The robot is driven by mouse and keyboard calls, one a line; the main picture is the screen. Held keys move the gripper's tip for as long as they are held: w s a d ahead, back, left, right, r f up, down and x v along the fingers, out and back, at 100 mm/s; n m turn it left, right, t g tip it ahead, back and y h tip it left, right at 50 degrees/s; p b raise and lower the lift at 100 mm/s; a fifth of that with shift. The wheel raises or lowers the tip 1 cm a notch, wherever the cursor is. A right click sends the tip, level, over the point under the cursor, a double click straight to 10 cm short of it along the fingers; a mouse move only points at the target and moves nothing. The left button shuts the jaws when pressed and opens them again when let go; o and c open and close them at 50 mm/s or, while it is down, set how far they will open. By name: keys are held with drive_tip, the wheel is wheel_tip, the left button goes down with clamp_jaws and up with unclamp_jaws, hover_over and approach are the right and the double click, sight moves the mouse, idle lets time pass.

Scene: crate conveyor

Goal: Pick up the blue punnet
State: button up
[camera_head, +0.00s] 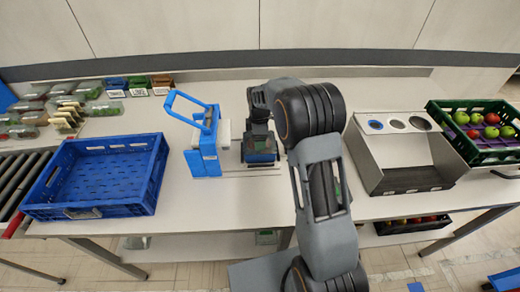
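A small blue punnet (116,83) stands at the back of the table, left of centre, in a row with a green one (138,82) and a brown one (161,80). My gripper (260,150) is well to the right of and nearer than that row. It points down over a small dark container with something green in it (262,158), on a white base beside a blue device. My arm and gripper body hide the fingertips, so I cannot tell whether they touch or hold this container.
A blue device with a raised handle (203,140) stands just left of my gripper. An empty blue crate (110,145) is at left, with several clear packs (70,105) behind it. A metal bin (395,150) and a green fruit crate (470,150) are at right.

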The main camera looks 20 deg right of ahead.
drive_tip(key=c, duration=0.5)
drive_tip(key=shift+r, duration=0.1)
